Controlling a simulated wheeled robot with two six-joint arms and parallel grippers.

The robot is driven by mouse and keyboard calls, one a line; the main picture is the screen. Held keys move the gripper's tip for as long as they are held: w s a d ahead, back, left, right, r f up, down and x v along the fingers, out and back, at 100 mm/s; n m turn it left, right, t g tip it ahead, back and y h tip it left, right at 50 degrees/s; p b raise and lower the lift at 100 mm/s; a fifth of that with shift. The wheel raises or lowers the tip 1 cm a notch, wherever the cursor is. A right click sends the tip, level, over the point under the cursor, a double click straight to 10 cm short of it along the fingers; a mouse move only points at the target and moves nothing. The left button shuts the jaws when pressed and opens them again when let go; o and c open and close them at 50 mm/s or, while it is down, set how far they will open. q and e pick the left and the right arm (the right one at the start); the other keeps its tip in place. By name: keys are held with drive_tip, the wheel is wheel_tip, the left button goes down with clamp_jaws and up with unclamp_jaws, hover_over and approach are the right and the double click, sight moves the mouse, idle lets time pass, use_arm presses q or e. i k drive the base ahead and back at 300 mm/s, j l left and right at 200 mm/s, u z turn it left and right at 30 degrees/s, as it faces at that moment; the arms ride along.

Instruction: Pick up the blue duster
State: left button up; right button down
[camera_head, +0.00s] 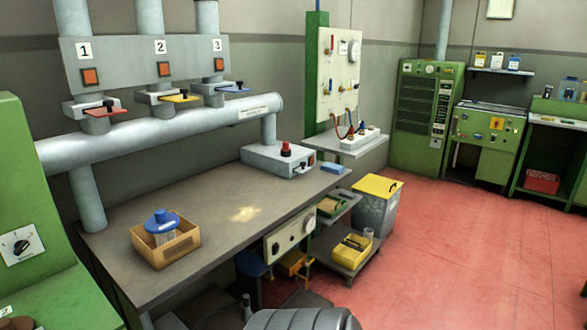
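Two blue things could be the blue duster, and I cannot tell which it is. One is a blue round-topped thing (162,221) with a short knob and a pale ridged lower part, upright in an open cardboard-brown box (178,250) at the table's front left. The other is a small flat blue block (332,168) at the table's far right corner. Both lie on or above the grey worktable (215,240). Neither of my grippers shows in the head view.
A grey pipe (170,128) with numbered valves runs above the table's back. A grey box with a red knob (286,151) stands at the back right. The table's middle is clear. A yellow-lidded bin (376,205) and low shelves stand right of the table, with open red floor beyond.

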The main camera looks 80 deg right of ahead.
sight(329, 167)
drive_tip(key=z, duration=2.95)
